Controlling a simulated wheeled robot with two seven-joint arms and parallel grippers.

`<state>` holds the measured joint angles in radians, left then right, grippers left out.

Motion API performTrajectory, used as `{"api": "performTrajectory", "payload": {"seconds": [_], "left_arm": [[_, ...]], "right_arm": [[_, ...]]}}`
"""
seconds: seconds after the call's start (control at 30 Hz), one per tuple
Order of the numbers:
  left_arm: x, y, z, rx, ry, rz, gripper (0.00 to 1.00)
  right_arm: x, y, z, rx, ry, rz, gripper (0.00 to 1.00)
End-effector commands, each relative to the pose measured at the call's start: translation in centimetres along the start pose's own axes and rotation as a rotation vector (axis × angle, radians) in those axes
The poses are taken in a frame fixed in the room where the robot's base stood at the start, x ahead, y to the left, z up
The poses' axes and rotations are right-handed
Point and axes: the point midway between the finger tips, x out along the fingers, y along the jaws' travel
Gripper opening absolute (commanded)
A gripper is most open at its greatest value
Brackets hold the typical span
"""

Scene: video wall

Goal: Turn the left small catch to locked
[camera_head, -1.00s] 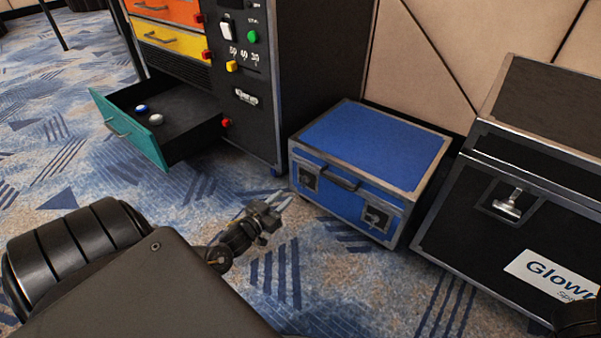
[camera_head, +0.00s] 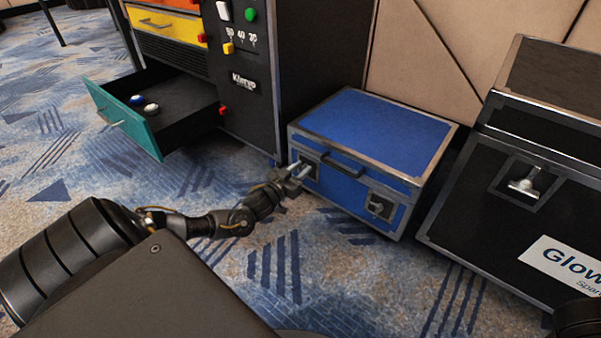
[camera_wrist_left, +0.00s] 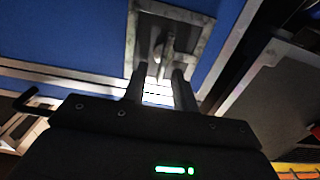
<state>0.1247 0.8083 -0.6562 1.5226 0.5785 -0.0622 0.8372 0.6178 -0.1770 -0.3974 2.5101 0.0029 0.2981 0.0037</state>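The blue case (camera_head: 372,138) with metal edges stands shut on the carpet. Its left small catch (camera_wrist_left: 168,46) is a metal lever on a dark plate; in the head view my left gripper (camera_head: 302,170) partly hides it. In the left wrist view the two fingers of my left gripper (camera_wrist_left: 159,88) are apart, with the catch's lever just ahead of the gap between them. I cannot tell whether they touch it. The right small catch (camera_head: 379,207) is at the right of the case's front.
A black case (camera_head: 480,215) with a larger latch (camera_head: 524,187) stands to the right. A black cabinet (camera_head: 235,85) stands to the left, its teal drawer (camera_head: 128,122) open. The blue case's handle (camera_head: 343,165) lies between its catches. Carpet in front is clear.

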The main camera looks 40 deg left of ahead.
Motion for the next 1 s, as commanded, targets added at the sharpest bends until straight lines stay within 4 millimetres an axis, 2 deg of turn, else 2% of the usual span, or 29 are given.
{"api": "performTrajectory", "payload": {"seconds": [0.27,0.5,0.77,1.0], "left_arm": [[0.2,0.0,-0.1,0.0,0.0,0.0,0.28],[0.1,0.0,-0.1,0.0,0.0,0.001,0.0],[0.1,0.1,-0.1,0.004,-0.001,0.001,0.0],[0.1,0.2,-0.2,0.075,-0.003,0.001,0.0]], "right_arm": [[0.0,0.0,0.0,-0.001,0.0,0.0,0.0],[0.0,0.0,0.0,-0.001,0.002,-0.001,0.0],[0.2,0.0,0.0,-0.002,0.005,-0.003,0.0],[1.4,0.0,0.4,-0.001,0.004,-0.007,0.0]]}}
